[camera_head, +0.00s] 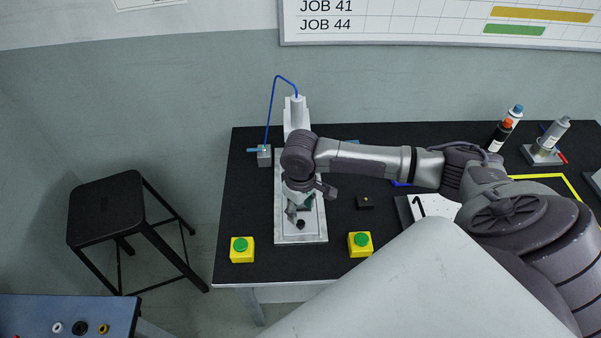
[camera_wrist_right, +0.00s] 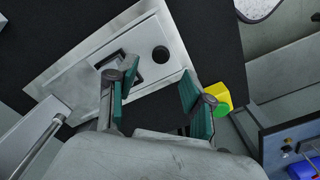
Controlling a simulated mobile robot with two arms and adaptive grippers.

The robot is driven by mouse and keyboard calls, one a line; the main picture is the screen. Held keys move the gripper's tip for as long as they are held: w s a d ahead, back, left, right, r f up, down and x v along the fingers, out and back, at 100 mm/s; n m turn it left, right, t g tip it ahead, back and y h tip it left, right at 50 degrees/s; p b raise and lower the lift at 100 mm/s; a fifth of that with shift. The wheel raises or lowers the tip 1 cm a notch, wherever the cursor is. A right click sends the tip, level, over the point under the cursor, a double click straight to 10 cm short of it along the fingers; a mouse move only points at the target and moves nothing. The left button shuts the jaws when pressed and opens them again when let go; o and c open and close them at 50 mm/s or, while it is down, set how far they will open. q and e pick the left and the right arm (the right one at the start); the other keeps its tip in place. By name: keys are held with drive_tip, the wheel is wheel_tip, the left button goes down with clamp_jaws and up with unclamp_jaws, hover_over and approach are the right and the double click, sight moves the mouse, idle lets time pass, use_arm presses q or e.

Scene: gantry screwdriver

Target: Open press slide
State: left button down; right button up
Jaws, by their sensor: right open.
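The press (camera_head: 297,115) stands on the black table, with its light grey base plate (camera_head: 302,237) reaching toward the front. A slide with a round black knob (camera_head: 300,224) lies on this plate. In the right wrist view the knob (camera_wrist_right: 160,54) and the slide's flat grey face (camera_wrist_right: 165,77) are clear, and a dark-edged recess (camera_wrist_right: 125,68) is partly hidden by a finger. My right gripper (camera_head: 301,208) is open over the plate. In the right wrist view its green-padded fingers (camera_wrist_right: 157,84) are apart and empty, with the knob just beyond them. My left gripper is not in view.
Yellow boxes with green buttons stand left (camera_head: 242,255) and right (camera_head: 361,249) of the plate. A small black block (camera_head: 366,202) lies right of the press. Bottles (camera_head: 500,135) stand at the back right. A black stool (camera_head: 107,208) is left of the table.

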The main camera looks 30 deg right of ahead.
wheel_tip(320, 180, up, 6)
idle(0.7)
